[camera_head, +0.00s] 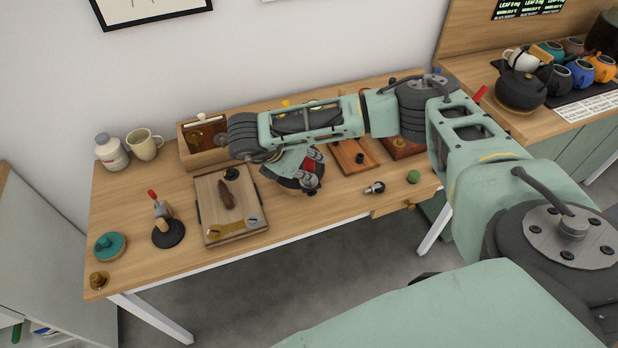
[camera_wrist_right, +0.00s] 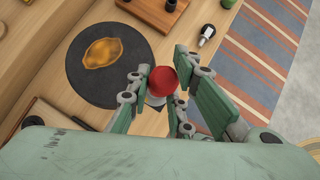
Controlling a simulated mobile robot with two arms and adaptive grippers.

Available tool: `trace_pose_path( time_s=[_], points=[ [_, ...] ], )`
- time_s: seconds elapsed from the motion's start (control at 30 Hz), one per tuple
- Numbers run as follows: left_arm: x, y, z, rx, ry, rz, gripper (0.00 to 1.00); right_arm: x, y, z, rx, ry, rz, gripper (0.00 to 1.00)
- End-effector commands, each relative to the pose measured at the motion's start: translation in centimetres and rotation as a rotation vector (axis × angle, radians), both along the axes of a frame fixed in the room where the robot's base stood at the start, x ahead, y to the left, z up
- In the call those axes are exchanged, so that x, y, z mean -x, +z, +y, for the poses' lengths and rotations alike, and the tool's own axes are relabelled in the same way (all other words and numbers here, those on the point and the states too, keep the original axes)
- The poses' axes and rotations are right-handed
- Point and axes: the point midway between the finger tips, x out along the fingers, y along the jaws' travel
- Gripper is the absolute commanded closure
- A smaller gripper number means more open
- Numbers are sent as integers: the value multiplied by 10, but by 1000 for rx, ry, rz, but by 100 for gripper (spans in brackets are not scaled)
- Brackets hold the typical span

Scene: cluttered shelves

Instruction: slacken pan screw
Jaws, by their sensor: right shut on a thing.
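A red round knob (camera_wrist_right: 163,80) sits between the fingers of my right gripper (camera_wrist_right: 158,98) in the right wrist view. The gripper is shut on it. Beside the knob is a flat dark round pan (camera_wrist_right: 85,75) with an amber, shiny patch on it. In the head view my right gripper (camera_head: 306,178) reaches down over the middle of the table, and my arm hides much of the pan. A red patch shows by the fingers there. What is under the knob is mostly hidden. My left gripper is not in view.
On the wooden table (camera_head: 285,225), a board (camera_head: 215,185) with a brown tool lies left of my gripper. A black round stand (camera_head: 168,233) and teal disc (camera_head: 110,245) are further left. A small black-and-silver item (camera_head: 374,188) and green ball (camera_head: 414,177) lie right.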

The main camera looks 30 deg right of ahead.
Motion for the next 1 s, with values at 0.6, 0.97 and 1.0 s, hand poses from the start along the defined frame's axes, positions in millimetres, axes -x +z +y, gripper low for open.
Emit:
trace_pose_path(
  time_s=[0.6, 0.97, 1.0],
  points=[
    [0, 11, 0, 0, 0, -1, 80, -1, 29, 0, 0, -2, -4, 100],
    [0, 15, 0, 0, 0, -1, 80, -1, 40, -1, 1, -2, -4, 100],
    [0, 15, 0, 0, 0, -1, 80, -1, 40, -1, 1, -2, -4, 100]
  ],
)
